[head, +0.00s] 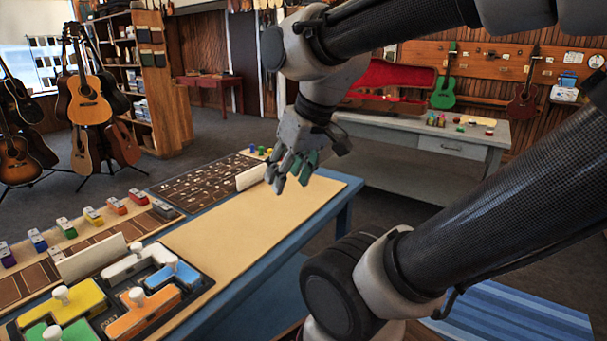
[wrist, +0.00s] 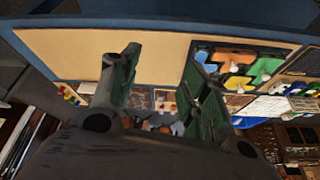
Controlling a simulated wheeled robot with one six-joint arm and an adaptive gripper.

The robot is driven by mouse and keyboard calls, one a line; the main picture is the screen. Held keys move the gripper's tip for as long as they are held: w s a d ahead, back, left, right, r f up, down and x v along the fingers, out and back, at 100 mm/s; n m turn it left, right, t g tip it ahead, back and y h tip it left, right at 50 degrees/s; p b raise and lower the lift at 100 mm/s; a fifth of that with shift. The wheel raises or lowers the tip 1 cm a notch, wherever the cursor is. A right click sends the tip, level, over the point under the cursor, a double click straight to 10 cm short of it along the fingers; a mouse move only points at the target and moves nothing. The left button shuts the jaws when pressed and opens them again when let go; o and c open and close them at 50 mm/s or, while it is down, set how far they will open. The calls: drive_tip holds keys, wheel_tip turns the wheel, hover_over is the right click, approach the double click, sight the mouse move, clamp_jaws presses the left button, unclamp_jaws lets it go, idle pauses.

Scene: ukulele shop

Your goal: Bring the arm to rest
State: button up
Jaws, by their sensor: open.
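My gripper (head: 289,180) hangs fingers-down over the far part of the blue-edged worktable (head: 255,222). It is open, and nothing shows between the fingers. In the wrist view my gripper (wrist: 162,58) has its two green-padded fingers spread apart, with the bare tan tabletop (wrist: 85,52) behind them. My arm reaches across the upper right of the head view, with its elbow raised.
A tray (head: 205,283) of knobbed coloured pieces, several small coloured blocks (head: 93,215) and a dark board (head: 195,184) line the table's left side. The tabletop's right part is bare. A grey bench (head: 400,160) stands behind. Guitars (head: 88,100) stand at the left.

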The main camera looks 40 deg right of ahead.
drive_tip(key=shift+s+d+g+h, duration=0.3)
drive_tip(key=shift+s+d+h, duration=0.1)
drive_tip(key=shift+s+d, duration=0.75)
drive_tip(key=shift+a, duration=0.1)
